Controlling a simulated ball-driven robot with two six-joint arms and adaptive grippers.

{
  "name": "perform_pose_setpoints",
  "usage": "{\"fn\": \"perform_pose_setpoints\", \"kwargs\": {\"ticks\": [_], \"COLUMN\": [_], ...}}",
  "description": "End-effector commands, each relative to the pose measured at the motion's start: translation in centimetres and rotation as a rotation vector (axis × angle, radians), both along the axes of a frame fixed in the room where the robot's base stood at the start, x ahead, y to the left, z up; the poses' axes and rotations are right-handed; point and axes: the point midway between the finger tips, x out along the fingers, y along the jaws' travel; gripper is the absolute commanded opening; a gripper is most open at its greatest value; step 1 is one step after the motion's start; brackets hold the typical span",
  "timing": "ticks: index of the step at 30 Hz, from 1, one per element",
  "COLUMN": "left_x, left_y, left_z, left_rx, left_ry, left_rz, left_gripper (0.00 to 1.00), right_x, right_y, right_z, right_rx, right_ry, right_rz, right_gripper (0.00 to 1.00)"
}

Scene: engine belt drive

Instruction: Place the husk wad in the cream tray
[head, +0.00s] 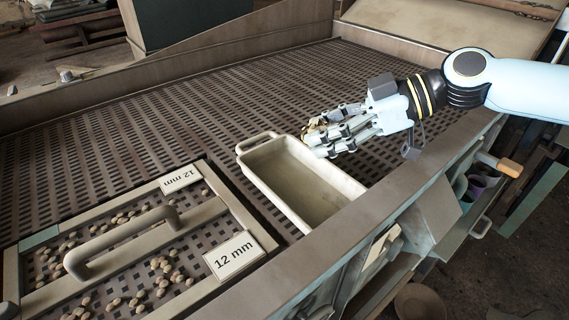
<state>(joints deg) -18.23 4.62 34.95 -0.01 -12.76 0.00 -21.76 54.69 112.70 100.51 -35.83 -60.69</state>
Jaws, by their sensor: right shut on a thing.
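The cream tray (300,190) is a long, open tray with an end handle. It sits on the slotted deck by the near side rail, and the inside that I can see looks empty. My right gripper (315,141) comes in from the right, with its fingertips above the far right side of the tray. It is shut on a small tan-yellow piece, likely the husk wad (309,129), mostly hidden by the fingers. My left gripper is not in view.
A framed screen (120,236) with a bar handle, "12 mm" labels and several nuts or pebbles lies left of the tray. A wooden rail (340,232) runs along the tray's near right side. The slotted deck (200,110) behind is clear.

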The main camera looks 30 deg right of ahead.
Motion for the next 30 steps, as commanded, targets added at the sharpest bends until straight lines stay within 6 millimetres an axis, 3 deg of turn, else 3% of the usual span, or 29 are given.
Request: {"fn": "perform_pose_setpoints", "kwargs": {"ticks": [1,9,17,25,30], "left_x": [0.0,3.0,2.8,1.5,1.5], "left_y": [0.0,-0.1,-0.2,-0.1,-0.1], "left_z": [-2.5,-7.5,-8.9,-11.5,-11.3], "left_rx": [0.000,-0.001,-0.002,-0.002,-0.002], "left_ry": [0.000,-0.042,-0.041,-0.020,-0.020], "left_rz": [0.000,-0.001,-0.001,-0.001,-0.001], "left_gripper": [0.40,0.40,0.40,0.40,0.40], "right_x": [0.9,5.2,7.2,7.1,7.1], "right_y": [0.3,2.2,3.0,3.0,3.0], "right_z": [-1.7,-4.3,-5.4,-9.2,-9.0], "right_rx": [0.001,0.005,0.000,-0.001,-0.002], "right_ry": [-0.005,-0.004,0.003,0.004,0.002], "right_rz": [-0.002,-0.004,-0.002,-0.002,-0.001], "right_gripper": [0.21,0.21,0.21,0.21,0.21]}}
